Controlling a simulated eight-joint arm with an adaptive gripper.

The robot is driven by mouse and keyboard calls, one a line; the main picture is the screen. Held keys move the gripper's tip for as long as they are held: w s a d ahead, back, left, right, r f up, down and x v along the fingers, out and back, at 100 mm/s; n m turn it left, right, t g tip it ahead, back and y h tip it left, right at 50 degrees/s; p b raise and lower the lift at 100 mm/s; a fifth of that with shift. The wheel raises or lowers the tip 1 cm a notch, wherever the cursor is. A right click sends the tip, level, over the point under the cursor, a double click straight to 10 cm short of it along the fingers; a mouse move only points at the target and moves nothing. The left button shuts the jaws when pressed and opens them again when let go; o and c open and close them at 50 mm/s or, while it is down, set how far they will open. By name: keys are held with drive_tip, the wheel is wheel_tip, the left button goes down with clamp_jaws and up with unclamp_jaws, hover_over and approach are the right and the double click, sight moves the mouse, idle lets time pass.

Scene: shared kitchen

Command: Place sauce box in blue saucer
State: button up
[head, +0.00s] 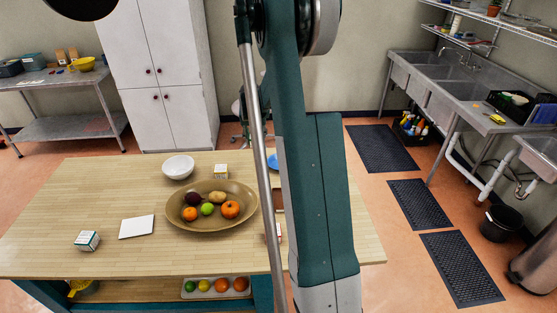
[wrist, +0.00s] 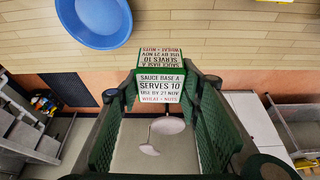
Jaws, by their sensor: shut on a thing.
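The sauce box (wrist: 160,90), white with a green edge and printed "SAUCE BASE A SERVES 10", is held between the fingers of my gripper (wrist: 161,102) in the wrist view. The gripper is shut on it. The blue saucer (wrist: 94,18) lies on the wooden table beyond the box, up and to the left in the wrist view, apart from it. In the head view only a sliver of the blue saucer (head: 272,161) shows beside my arm. My arm hides the gripper there.
On the table (head: 60,200) are a brown bowl of fruit (head: 183,222), a white bowl (head: 178,167), a white flat slab (head: 136,227), a green-and-white box (head: 87,241) and a small pale box (head: 220,171). The table's front left stretch is mostly clear.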

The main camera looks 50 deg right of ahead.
drive_tip(key=s+d+p, duration=0.1)
drive_tip(key=s+d, duration=0.4)
drive_tip(key=s, duration=0.6)
drive_tip(key=shift+r+n, duration=0.3)
drive_tip(key=shift+f+p, duration=0.35)
drive_tip(key=shift+f, duration=2.8)
drive_tip(key=shift+f, duration=0.1)
drive_tip(key=shift+f, duration=1.8)
drive_tip(key=shift+f, duration=0.15)
drive_tip(key=o, duration=0.7)
drive_tip(key=shift+c, duration=0.2)
drive_tip(key=shift+o, duration=0.5)
drive_tip(key=shift+r, duration=0.25)
